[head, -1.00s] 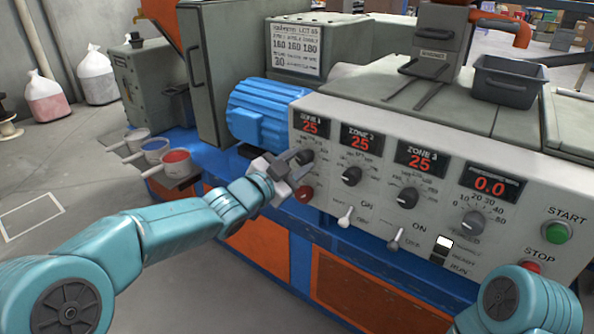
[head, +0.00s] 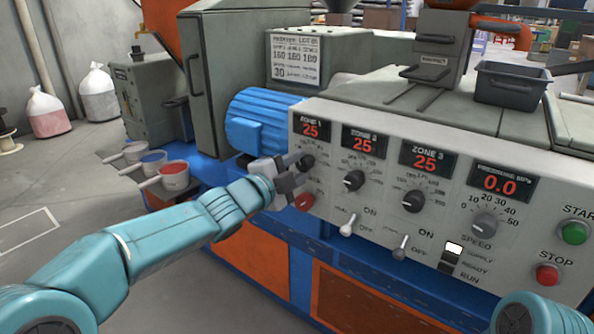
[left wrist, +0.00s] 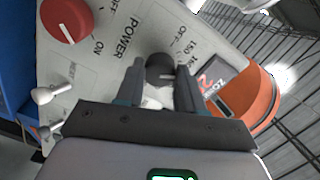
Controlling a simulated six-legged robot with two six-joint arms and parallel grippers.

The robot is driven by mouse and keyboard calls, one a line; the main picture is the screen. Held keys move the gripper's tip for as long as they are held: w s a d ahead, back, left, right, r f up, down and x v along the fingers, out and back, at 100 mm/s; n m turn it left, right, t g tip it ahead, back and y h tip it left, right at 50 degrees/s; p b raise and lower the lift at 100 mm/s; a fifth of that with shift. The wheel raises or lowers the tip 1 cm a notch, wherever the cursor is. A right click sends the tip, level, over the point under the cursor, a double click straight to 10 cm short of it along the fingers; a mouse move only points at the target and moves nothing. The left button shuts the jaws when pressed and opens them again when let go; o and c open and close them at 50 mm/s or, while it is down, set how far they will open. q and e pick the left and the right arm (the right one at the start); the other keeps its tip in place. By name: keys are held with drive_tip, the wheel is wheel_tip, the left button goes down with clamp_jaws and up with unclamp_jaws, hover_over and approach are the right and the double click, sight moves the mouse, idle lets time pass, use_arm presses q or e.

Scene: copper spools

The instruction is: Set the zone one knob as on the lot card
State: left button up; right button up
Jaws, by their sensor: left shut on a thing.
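The zone one knob (head: 308,161) is a small dark dial on the panel's left end, below the red zone one display (head: 311,130) reading 25. My left gripper (head: 300,168) is shut on it. The lot card (head: 295,60) on the grey cabinet behind shows a row that looks like 160 160 180. My right gripper is out of view.
A red POWER knob (head: 304,201) is just below my gripper. A blue motor (head: 258,122) stands close on the left.

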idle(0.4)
use_arm(q)
drive_tip(key=o, duration=1)
drive_tip(key=shift+o, duration=0.2)
drive_tip(key=p+v, duration=0.1)
drive_tip(key=v, duration=1.5)
drive_tip(key=shift+s+p, duration=0.2)
drive_tip(key=shift+p, duration=0.1)
drive_tip(key=shift+a+f, duration=0.1)
